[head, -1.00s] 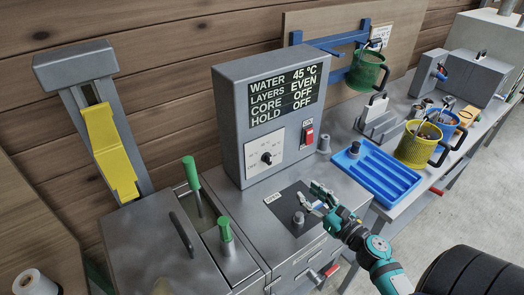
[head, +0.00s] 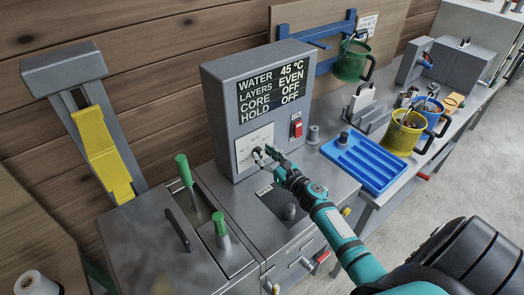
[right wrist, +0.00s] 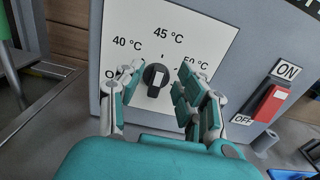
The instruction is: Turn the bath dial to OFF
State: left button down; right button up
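The bath dial (right wrist: 155,76) is a black knob on a white panel (right wrist: 190,25) marked 40, 45 and 50 °C. Its white mark points up, towards 45 °C. A label starting with "O" at the panel's left is mostly hidden by a finger. My right gripper (right wrist: 160,84) is open, with one finger on each side of the dial; I cannot tell whether either touches it. In the head view my right gripper (head: 268,156) is at the panel and partly covers the dial. The display (head: 272,86) reads WATER 45 °C. My left gripper is out of view.
A red ON/OFF switch (right wrist: 270,103) is right of the panel. A blue tray (head: 363,162) and a yellow bucket (head: 404,133) stand to the right.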

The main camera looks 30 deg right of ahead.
jog(key=shift+w, duration=0.7)
jog(key=shift+a, duration=0.1)
jog(key=shift+c, duration=0.6)
grip_shut()
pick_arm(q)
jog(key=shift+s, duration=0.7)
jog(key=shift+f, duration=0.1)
